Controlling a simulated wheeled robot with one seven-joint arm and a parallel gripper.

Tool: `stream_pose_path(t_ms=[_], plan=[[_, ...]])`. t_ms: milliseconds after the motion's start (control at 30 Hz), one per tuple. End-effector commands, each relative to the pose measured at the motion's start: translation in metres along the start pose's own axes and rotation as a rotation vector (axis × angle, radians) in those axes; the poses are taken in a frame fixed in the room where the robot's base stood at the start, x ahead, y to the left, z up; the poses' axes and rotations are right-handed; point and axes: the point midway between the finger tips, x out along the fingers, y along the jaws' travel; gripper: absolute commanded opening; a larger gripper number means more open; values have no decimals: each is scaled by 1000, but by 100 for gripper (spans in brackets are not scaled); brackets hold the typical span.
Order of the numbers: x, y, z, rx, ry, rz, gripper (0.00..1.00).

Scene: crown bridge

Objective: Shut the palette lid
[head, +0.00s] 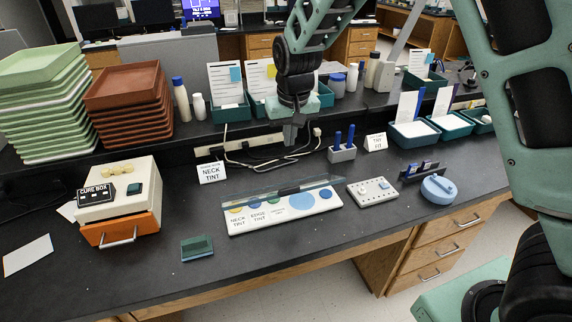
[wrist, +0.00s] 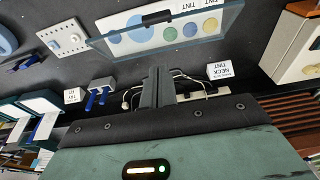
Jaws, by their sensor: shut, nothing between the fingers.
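The white palette (head: 310,211) lies on the dark bench, with colored round wells and printed tint labels. It also shows at the top of the wrist view (wrist: 135,22). Its clear lid (head: 240,193) stands raised along the palette's back edge, open and tilted; the lid (wrist: 215,41) also shows in the wrist view. A dark handle (head: 289,191) sits on the lid, and the handle (wrist: 158,17) shows beyond my fingers in the wrist view. My gripper (head: 290,141) is shut and empty, above and behind the lid. Its fingers (wrist: 157,75) appear apart from the lid.
The cure box (head: 118,195) stands left, and a pegged white block (head: 373,192) with a round blue container (head: 438,190) stands right. A NECK TINT card (head: 211,173) and a holder with blue sticks (head: 342,153) stand behind the palette. Cables run along the back.

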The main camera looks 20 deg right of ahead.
Motion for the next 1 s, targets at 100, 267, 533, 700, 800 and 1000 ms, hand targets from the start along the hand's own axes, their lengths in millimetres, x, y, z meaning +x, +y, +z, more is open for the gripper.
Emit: stream_pose_path(t_ms=[100, 267, 533, 700, 800, 1000], plan=[[10, 1, -1, 3, -1, 3, 0], [37, 1, 0, 2, -4, 3, 0], [92, 1, 0, 2, -4, 2, 0], [112, 0, 15, 1, -3, 2, 0], [120, 1, 22, 2, -2, 2, 0], [127, 0, 28, 1, 1, 1, 0]])
